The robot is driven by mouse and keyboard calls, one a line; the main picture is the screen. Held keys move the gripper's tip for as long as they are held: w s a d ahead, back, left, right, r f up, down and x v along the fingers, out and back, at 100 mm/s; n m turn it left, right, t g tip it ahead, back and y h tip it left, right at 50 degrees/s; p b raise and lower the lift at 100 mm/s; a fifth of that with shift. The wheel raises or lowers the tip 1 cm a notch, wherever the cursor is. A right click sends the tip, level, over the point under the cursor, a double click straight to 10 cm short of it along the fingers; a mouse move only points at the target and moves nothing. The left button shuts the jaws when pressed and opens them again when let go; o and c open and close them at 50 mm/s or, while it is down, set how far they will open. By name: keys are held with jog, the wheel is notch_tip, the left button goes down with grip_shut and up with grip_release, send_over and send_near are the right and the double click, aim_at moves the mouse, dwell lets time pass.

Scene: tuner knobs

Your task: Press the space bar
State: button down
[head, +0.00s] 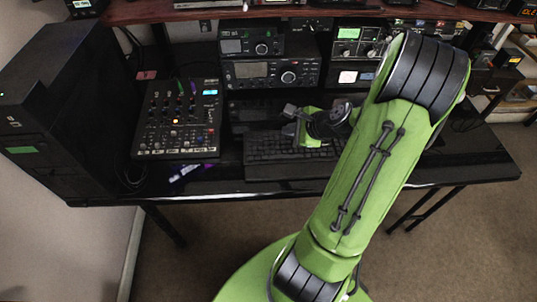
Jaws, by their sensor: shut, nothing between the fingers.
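A black keyboard (268,147) lies on the dark desk, below the stacked radio units. Its right part is hidden behind my green arm. The space bar would be along the keyboard's front row, but it is too small and dark to pick out. My gripper (289,130) is small in the head view, over the back right part of the visible keys. It appears shut and empty. I cannot tell whether its tips touch any key.
A black mixer (180,118) stands left of the keyboard. Radio units (272,73) stand behind it under a wooden shelf (250,11). A black cabinet (55,110) is at far left. The desk's right end (470,160) is mostly clear.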

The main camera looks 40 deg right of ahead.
jog(key=shift+d+f, duration=0.1)
jog(key=shift+d, duration=0.15)
jog(key=b, duration=0.8)
send_over(286, 156)
jog(key=s, duration=0.1)
notch_tip(286, 156, down, 8)
jog(key=shift+f, duration=0.45)
jog(key=shift+f, duration=0.1)
dwell(1.0)
jog(key=shift+f+b, duration=0.25)
jog(key=shift+b, duration=0.1)
jog(key=shift+f, duration=0.35)
dwell(0.4)
jog(key=shift+r+p, duration=0.65)
jog(key=shift+r, duration=0.15)
